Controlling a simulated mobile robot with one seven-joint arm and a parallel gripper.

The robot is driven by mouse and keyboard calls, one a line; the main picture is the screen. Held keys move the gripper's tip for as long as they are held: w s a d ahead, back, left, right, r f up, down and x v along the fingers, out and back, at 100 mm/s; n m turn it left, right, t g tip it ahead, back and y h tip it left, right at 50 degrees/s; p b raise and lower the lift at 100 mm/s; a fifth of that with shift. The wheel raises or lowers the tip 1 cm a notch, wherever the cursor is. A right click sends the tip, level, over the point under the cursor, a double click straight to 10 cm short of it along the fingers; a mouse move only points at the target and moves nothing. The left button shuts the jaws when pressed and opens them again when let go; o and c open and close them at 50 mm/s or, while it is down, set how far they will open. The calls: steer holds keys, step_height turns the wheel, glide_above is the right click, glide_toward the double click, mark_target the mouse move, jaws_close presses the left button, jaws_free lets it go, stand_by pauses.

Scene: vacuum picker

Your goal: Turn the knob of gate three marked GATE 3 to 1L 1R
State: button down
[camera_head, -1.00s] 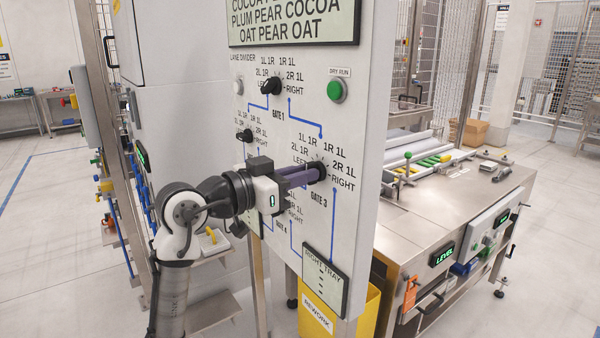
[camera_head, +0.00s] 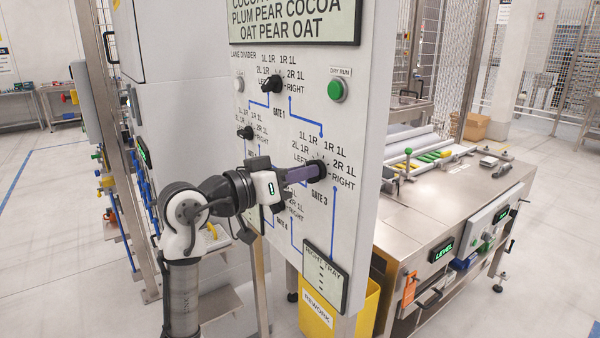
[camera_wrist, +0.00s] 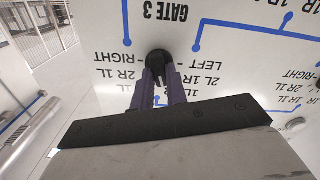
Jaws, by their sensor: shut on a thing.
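The black GATE 3 knob (camera_head: 321,168) is on the white upright panel (camera_head: 345,225), at the end of my gripper. Labels around it read LEFT, 2L 1R, 1L 1R, 1R 1L, 2R 1L and RIGHT. My gripper (camera_head: 311,173) is shut on this knob with its purple fingers. In the wrist view the knob (camera_wrist: 158,60) sits between the fingertips, below the upside-down GATE 3 label (camera_wrist: 167,12). The fingers hide the knob's pointer, so I cannot tell its exact setting.
The GATE 1 knob (camera_head: 272,84) is above, and another black knob (camera_head: 245,132) is to the left. A green DRY RUN button (camera_head: 336,90) is at upper right. A yellow REWORK bin (camera_head: 366,310) stands below the panel. A steel bench (camera_head: 430,215) is on the right.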

steer(key=c, duration=1.4)
jaws_free()
steer(key=b+v, duration=0.4)
steer(key=v, duration=0.9)
steer(key=shift+s+a, duration=0.25)
steer(key=shift+a, duration=0.1)
